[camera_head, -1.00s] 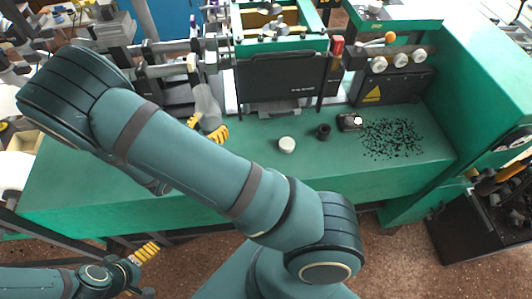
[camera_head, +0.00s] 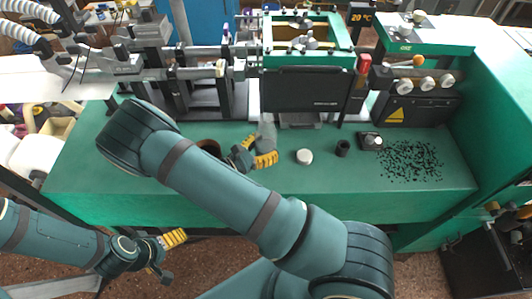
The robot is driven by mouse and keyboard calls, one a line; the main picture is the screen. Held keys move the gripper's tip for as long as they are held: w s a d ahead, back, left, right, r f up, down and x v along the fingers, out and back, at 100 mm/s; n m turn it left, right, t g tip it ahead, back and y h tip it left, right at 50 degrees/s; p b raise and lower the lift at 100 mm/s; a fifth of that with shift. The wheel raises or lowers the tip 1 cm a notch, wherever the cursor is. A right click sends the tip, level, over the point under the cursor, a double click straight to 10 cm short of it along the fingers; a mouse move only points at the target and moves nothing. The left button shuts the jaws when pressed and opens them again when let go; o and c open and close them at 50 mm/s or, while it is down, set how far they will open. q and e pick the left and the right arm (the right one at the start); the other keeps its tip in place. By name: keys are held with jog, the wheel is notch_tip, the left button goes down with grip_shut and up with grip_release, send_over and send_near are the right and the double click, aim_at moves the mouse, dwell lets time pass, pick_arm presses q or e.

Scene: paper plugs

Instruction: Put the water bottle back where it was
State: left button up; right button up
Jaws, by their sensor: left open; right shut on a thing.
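My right gripper (camera_head: 262,158), with yellow finger pads, is over the green bench top (camera_head: 330,185), left of a white round piece. It is shut on a grey, translucent thing that looks like the water bottle (camera_head: 267,131). The bottle stands up behind the fingers, roughly upright. Its lower part is hidden by the gripper, so I cannot tell if it touches the bench. My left gripper (camera_head: 172,248) is open and empty at the lower left, in front of the bench and clear of everything.
The white round piece (camera_head: 304,157), a black cup (camera_head: 342,148) and a small black device (camera_head: 370,141) stand right of my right gripper. Black plugs (camera_head: 410,160) lie scattered further right. A machine with a black panel (camera_head: 307,88) stands behind. The bench front is free.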

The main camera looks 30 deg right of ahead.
aim_at(266, 153)
jog(key=shift+f, duration=1.5)
jog(key=shift+b, duration=0.3)
jog(key=shift+f, duration=0.2)
jog(key=o, duration=1.1)
jog(key=shift+r, duration=0.25)
jog(key=a, duration=0.7)
jog(key=shift+s+a, duration=0.3)
jog(key=shift+f, duration=0.1)
